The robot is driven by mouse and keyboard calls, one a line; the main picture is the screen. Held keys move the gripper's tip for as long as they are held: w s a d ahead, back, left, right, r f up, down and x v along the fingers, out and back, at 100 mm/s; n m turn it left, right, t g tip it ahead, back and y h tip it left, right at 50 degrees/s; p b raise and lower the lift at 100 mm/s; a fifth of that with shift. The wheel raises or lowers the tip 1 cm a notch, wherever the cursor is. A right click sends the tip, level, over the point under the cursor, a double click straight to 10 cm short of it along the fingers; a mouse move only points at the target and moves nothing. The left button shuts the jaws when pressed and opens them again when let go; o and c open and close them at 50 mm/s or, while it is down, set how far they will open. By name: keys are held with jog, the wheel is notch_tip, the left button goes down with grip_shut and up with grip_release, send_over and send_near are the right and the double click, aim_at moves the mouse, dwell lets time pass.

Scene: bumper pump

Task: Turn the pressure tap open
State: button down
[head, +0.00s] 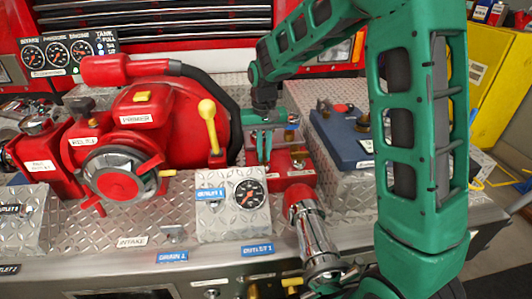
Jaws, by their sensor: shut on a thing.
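My gripper (264,158) points straight down in the head view, right of the yellow-knobbed lever and above a small red block (289,178). Its green fingers are nearly together, shut on a small part that they mostly hide; I take it to be the pressure tap's handle. A small brass and red fitting (299,156) shows just right of the fingers. No label for the tap is readable, and its angle cannot be made out.
The yellow-knobbed lever (211,127) stands close left. A gauge panel (233,204) and chrome outlet (313,238) are in front. A blue case (346,137) lies right. My arm covers much of the right side.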

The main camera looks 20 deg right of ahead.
aim_at(264, 157)
jog(key=shift+s+f, duration=0.1)
jog(key=shift+s, duration=0.05)
jog(key=c, duration=2.1)
grip_release()
notch_tip(264, 157, up, 11)
jog(key=shift+f, duration=0.1)
